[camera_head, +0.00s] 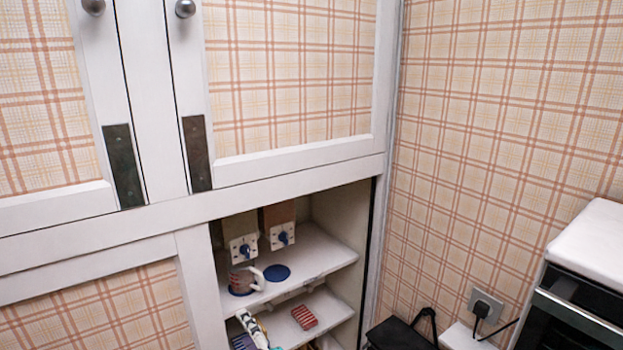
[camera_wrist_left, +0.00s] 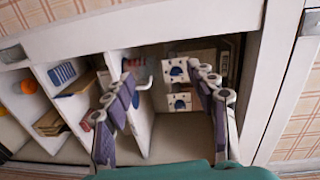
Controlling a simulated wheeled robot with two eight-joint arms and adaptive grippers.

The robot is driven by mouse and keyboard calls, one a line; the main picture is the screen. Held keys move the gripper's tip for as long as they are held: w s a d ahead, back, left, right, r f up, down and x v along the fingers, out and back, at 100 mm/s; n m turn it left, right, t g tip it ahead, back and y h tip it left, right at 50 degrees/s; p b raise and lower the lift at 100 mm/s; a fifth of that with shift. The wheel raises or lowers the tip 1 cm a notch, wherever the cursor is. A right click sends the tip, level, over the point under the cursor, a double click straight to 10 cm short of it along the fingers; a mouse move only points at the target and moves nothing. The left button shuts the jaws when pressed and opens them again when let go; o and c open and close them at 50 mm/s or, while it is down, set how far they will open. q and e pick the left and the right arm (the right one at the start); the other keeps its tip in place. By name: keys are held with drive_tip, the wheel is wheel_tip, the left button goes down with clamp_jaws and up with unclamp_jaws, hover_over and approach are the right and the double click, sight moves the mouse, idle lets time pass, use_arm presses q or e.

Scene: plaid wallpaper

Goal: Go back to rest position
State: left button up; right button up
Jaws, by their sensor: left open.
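My left gripper (camera_wrist_left: 165,88) shows large in the left wrist view. Its two purple-grey fingers are spread wide apart with nothing between their pads. It faces the open shelves of a white cabinet (camera_head: 201,250). In the head view a white-and-dark shape stands at the bottom of the cabinet opening; I cannot tell whether it is part of my gripper. My right gripper is in neither view.
On the upper shelf (camera_head: 325,250) stand a mug (camera_head: 243,281), a blue disc (camera_head: 277,273) and two socket-like plates (camera_head: 282,236). A red striped block (camera_head: 304,316) lies lower. A black bag (camera_head: 400,334) and oven (camera_head: 570,318) stand right.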

use_arm(q)
drive_tip(key=s+a+f+n+g+h+b, duration=0.2)
drive_tip(key=s+a+f+n+g+h, duration=0.3)
drive_tip(key=a+f, duration=0.4)
drive_tip(key=s+d+f+n+g+h+b, duration=0.1)
drive_tip(key=s+d+f+n+h+b, duration=0.2)
drive_tip(key=s, duration=0.6)
wheel_tip(320, 180, down, 3)
drive_tip(key=shift+s+d+f+n+g+h, duration=0.15)
drive_tip(key=shift+s+d+n+g+h, duration=0.2)
drive_tip(key=shift+d+n+h, duration=0.65)
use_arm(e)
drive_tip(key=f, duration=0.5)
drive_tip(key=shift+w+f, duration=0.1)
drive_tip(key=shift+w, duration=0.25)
use_arm(q)
drive_tip(key=shift+w+a, duration=0.1)
drive_tip(key=shift+a, duration=0.2)
